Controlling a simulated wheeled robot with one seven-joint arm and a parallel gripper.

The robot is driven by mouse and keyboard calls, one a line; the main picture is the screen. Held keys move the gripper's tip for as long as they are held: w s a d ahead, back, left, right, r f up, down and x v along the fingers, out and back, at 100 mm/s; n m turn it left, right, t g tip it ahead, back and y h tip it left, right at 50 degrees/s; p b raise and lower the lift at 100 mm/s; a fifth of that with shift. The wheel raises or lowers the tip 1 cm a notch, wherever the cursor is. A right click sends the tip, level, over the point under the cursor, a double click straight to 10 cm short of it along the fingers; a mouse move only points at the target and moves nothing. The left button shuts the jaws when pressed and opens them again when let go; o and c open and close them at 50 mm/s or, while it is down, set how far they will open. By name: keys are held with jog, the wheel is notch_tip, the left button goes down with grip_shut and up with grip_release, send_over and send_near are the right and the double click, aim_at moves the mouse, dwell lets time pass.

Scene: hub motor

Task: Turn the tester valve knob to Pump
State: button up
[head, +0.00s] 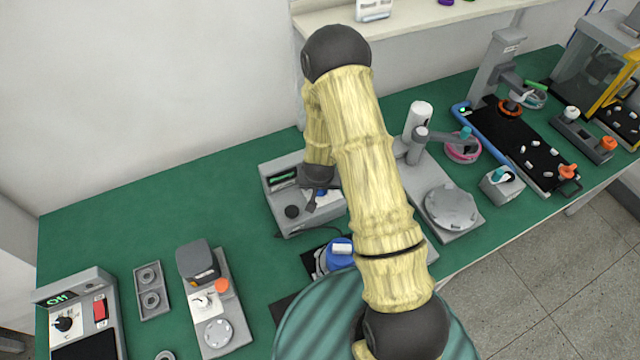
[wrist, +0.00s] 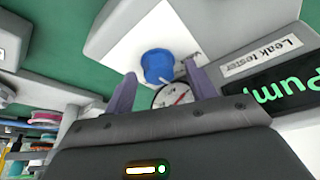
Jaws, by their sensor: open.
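The leak tester (head: 275,203) is a grey box on the green bench, partly hidden behind my arm in the head view. In the wrist view its blue valve knob (wrist: 156,66) stands on a white face, beside a round dial gauge (wrist: 174,96). The tester's black display (wrist: 285,92) shows green letters reading "Pump", partly cut off at the picture edge. My gripper (wrist: 160,72) is open, with one finger on each side of the knob in the picture. I cannot tell whether the fingers touch it. In the head view my gripper (head: 313,199) is over the tester.
A blue-topped fixture (head: 337,257) stands close in front of the tester. A grey stand with a round plate (head: 452,208) is to its right. A press-like device (head: 207,295) and a unit with a lit display (head: 70,310) stand at left.

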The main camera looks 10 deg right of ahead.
jog(key=v, duration=1.7)
jog(key=shift+s+r, duration=0.15)
jog(key=shift+a, duration=0.15)
jog(key=s+d+r+n+g+y, duration=0.1)
jog(key=s+d+r+n, duration=0.1)
jog(key=s+r, duration=0.7)
jog(key=shift+s+d+n+g, duration=0.25)
jog(key=shift+s+n, duration=0.35)
jog(key=shift+s, duration=0.45)
dwell(1.1)
